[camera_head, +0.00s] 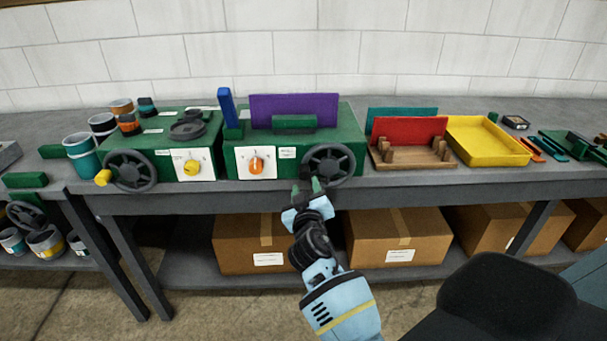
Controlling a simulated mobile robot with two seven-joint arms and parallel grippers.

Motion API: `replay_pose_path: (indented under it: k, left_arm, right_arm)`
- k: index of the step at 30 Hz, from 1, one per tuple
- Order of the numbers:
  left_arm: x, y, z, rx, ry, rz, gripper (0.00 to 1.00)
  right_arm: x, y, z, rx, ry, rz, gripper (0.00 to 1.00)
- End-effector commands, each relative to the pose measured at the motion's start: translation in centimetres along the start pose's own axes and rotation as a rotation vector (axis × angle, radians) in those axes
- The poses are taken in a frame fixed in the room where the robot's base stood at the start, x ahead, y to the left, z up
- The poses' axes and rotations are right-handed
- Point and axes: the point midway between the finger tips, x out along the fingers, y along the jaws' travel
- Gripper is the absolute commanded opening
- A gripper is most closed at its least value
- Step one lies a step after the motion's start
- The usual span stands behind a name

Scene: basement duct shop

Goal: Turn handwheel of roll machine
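Two green machines stand on the grey bench. The right green machine (292,140) has a purple sheet (293,111) upright on top, an orange knob on a white dial plate (255,163) and a dark spoked handwheel (328,166) on its front. The left green machine (172,143) has a dark handwheel (131,171) with a yellow handle (103,177), and a yellow dial knob. I cannot tell which is the roll machine by name. My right gripper (307,187) is just below and left of the right handwheel, fingers apart, nothing visible between them. Contact is unclear. My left gripper is out of view.
A blue upright bar (226,107) stands by the purple sheet. A red panel in a wooden rack (409,131) and a yellow tray (487,142) stand right on the bench. Cans (83,154) stand left. Cardboard boxes (398,238) sit on the lower shelf, below the bench edge.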

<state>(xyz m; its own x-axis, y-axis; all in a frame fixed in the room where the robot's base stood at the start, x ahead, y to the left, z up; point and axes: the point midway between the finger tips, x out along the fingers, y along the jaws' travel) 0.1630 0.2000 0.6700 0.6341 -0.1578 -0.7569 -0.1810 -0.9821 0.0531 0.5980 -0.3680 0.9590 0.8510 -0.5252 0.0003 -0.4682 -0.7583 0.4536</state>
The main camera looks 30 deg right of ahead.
Motion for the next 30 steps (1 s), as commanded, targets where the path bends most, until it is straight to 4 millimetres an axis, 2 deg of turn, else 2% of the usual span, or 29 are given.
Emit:
replay_pose_path:
  k: [9, 15, 20, 28, 30]
  left_arm:
    - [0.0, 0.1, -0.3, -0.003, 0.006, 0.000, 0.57]
    - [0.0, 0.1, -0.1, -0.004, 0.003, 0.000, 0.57]
    - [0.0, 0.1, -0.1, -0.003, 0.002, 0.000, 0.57]
    - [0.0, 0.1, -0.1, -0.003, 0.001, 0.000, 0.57]
    - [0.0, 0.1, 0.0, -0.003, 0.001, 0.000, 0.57]
  right_arm:
    - [4.3, 0.1, -0.1, -0.002, 0.000, 0.002, 0.40]
    - [6.3, 0.0, 0.0, -0.001, -0.001, 0.000, 0.40]
    - [7.1, 0.0, 0.0, 0.000, -0.001, 0.000, 0.40]
    - [7.2, 0.0, 0.0, 0.000, 0.000, 0.000, 0.40]
    - [7.2, 0.0, 0.0, 0.000, 0.000, 0.000, 0.33]
